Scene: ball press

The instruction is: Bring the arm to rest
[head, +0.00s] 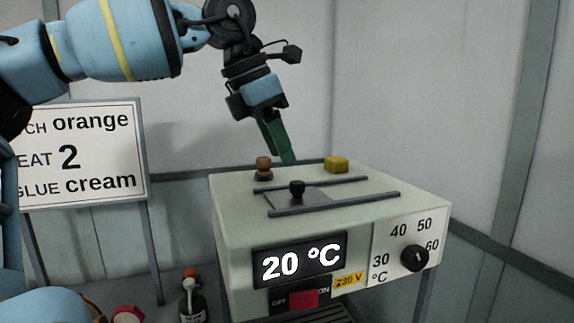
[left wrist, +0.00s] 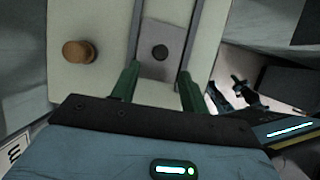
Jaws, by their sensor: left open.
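My left arm comes in from the upper left of the head view. Its gripper (head: 280,155) points down just above the back of a pale box-shaped machine (head: 235,225). In the left wrist view the two green fingers (left wrist: 158,85) stand apart with nothing between them. Past them lies a grey sliding plate with a black knob (left wrist: 159,53), which also shows on the machine top (head: 297,188).
A sign (head: 80,155) stands at left. A small bottle (head: 191,300) is below.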

